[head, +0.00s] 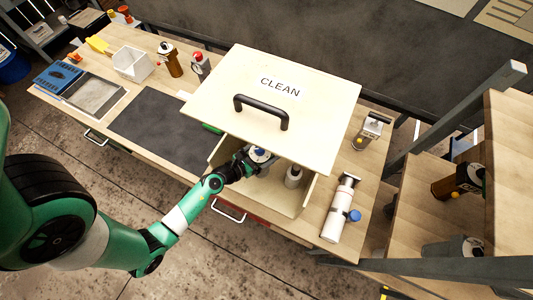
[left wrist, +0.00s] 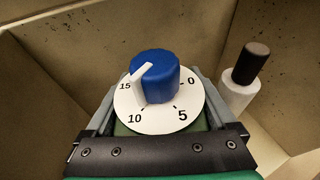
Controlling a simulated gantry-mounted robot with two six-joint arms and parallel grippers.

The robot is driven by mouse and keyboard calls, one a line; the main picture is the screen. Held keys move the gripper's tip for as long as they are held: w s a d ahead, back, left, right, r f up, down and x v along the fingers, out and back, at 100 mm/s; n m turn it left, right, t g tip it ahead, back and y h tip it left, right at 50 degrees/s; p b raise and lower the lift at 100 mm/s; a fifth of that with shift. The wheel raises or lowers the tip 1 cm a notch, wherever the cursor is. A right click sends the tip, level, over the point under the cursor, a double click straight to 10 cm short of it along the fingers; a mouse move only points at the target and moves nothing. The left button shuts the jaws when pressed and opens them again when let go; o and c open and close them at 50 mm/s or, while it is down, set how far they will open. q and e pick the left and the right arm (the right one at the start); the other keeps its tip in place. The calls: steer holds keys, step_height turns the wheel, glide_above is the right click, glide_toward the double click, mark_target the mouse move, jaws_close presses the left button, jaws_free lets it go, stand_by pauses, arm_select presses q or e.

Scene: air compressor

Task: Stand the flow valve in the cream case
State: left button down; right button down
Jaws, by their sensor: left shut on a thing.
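My left gripper (head: 249,160) is shut on the flow valve (head: 259,155), inside the open front of the cream case (head: 309,196). In the left wrist view the valve (left wrist: 155,78) shows a blue knob on a white numbered dial, between the two fingers (left wrist: 158,118). The dial faces up, and the valve looks roughly upright. Its lower part is hidden, so I cannot tell whether it touches the case floor. A white bottle with a dark cap (left wrist: 241,80) stands beside it to the right, apart from it. My right gripper is not in view.
The cream lid (head: 325,105), marked CLEAN with a black handle (head: 261,113), overhangs the case and hides its back. A white cylinder (head: 340,210) lies right of the case. A dark mat (head: 160,125) lies left. Case walls (left wrist: 50,95) stand close around my gripper.

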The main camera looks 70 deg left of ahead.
arm_select(q)
steer(key=shift+f, duration=0.65)
steer(key=shift+r, duration=0.2)
jaws_free()
steer(key=shift+f, duration=0.15)
steer(key=shift+r, duration=0.2)
steer(key=v, duration=1.2)
steer(key=shift+b, duration=0.3)
